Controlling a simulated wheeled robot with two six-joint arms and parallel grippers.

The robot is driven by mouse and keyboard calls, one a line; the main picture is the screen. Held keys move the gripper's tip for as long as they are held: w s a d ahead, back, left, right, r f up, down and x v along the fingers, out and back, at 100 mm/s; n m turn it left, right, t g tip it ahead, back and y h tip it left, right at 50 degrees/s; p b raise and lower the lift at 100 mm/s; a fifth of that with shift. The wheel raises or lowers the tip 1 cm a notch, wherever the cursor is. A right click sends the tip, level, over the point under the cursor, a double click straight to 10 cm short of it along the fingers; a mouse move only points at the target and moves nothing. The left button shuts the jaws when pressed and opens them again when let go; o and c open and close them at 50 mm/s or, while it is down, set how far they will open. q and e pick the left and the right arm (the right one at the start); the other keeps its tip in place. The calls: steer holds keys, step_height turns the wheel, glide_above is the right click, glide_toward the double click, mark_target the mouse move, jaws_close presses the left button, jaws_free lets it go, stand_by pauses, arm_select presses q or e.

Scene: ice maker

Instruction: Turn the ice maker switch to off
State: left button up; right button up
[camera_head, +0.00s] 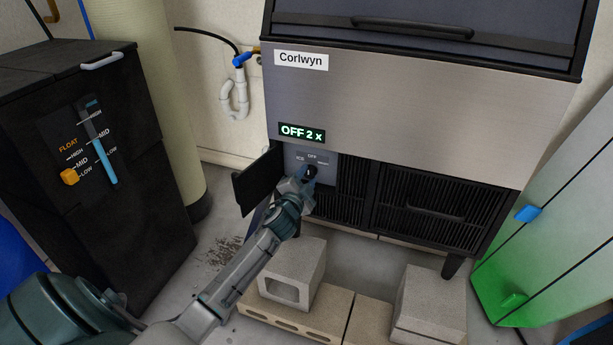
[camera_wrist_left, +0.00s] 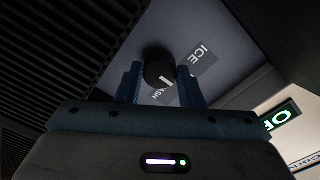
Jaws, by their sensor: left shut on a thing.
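The ice maker (camera_head: 420,95) is a steel-fronted machine labelled Corlwyn, with a lit display (camera_head: 302,132) that reads "OFF 2 x". Below the display is a recessed panel (camera_head: 326,162) with ICE and OFF markings and a dark round switch knob (camera_head: 311,171). My left gripper (camera_head: 308,176) reaches up to this knob and is shut on it. In the left wrist view the two blue fingers (camera_wrist_left: 168,85) stand on either side of the black knob (camera_wrist_left: 159,66), near ICE and WASH labels. The knob's exact pointing is hard to tell. My right gripper is not in view.
A small black door (camera_head: 258,181) stands open left of the panel. Concrete blocks (camera_head: 292,270) lie on the floor below. A black cabinet (camera_head: 140,190) with float levels stands at left, and a green and white panel (camera_head: 560,240) at right.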

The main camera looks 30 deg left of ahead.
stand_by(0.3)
arm_select(q)
steer(key=o, duration=1)
steer(key=v, duration=1)
steer(key=shift+s, duration=0.4)
